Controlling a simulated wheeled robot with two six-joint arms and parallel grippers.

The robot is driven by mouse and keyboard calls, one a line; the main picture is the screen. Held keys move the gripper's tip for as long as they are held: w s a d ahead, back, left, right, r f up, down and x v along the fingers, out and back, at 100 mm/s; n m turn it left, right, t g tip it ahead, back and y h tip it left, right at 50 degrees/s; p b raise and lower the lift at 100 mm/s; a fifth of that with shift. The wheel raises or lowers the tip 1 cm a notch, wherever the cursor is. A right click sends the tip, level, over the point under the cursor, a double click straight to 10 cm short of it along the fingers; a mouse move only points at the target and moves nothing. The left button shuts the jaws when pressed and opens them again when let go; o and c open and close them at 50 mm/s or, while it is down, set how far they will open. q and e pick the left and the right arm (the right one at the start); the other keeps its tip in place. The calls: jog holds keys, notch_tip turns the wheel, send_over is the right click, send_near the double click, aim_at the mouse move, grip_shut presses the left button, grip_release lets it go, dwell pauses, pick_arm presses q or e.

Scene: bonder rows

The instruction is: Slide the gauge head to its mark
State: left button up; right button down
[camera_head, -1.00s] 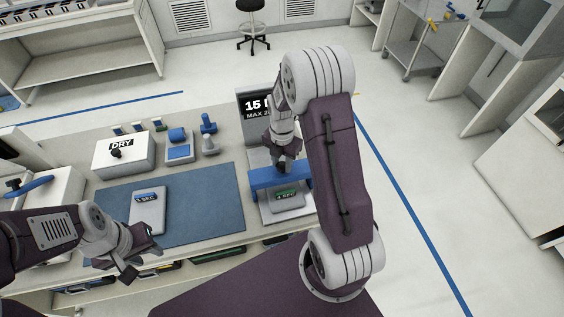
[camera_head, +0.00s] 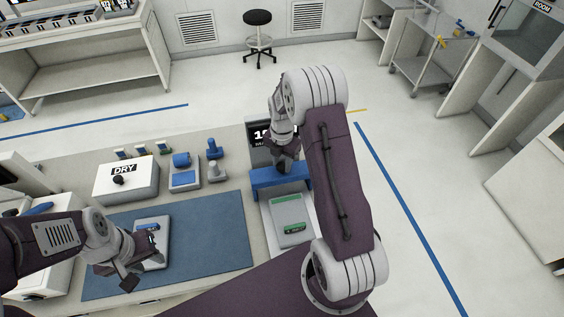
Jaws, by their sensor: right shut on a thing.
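The gauge head is a blue bridge (camera_head: 268,187) across a pale base plate (camera_head: 271,246) on the right of the bench, in the head view. My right gripper (camera_head: 284,163) comes down from above and is shut on the top of the gauge head. A grey flat case (camera_head: 289,211) with a green label lies on the plate in front of the bridge, uncovered by it. I cannot make out the mark. My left gripper (camera_head: 141,268) is open and empty, over the front of the blue mat, partly in front of another grey case (camera_head: 153,228).
A dark sign (camera_head: 259,133) stands behind the gauge head, partly hidden by my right arm. A white DRY box (camera_head: 125,182), a blue-topped device (camera_head: 184,178) and small blue-handled tools (camera_head: 214,150) stand at the back. Much of the blue mat (camera_head: 215,225) is clear.

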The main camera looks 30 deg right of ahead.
jog(key=shift+s+a, duration=0.15)
jog(key=shift+s, duration=0.4)
jog(key=c, duration=1.3)
grip_release()
jog(key=shift+w, duration=0.1)
jog(key=o, duration=0.3)
jog(key=shift+w+f, duration=0.1)
jog(key=shift+w, duration=0.15)
notch_tip(320, 180, up, 9)
jog(key=b, duration=0.1)
